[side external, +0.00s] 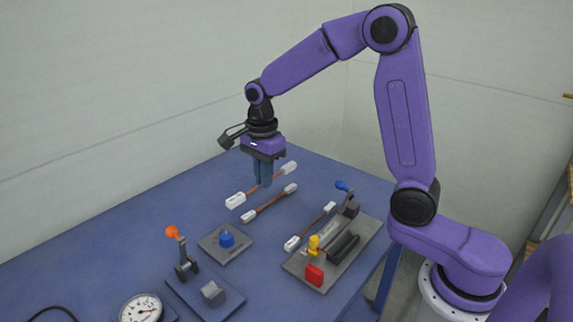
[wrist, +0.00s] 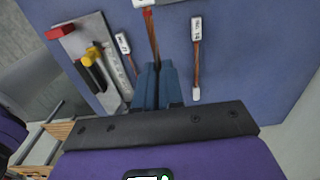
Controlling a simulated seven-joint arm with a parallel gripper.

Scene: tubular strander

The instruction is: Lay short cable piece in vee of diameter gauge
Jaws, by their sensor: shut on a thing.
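My gripper (side external: 263,186) points down above the blue table and is shut on a short cable piece. This piece (side external: 278,174) is copper-brown with white ends and runs crosswise through the fingertips. In the wrist view the held cable (wrist: 153,35) runs up from my blue fingers (wrist: 157,68) to a white end at the top edge; its other end is hidden. A white-faced dial (side external: 140,309) is at the bottom left of the side view, partly cut off. Near it a plate bears a grey block (side external: 213,293) and an orange-knobbed lever (side external: 173,233). I cannot make out a vee.
A second cable (side external: 270,203) lies just in front of the held one. A third cable (side external: 311,226) lies beside a grey plate (side external: 296,265) with red, yellow and blue-handled parts. A blue dome (side external: 227,240) sits on a small plate.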

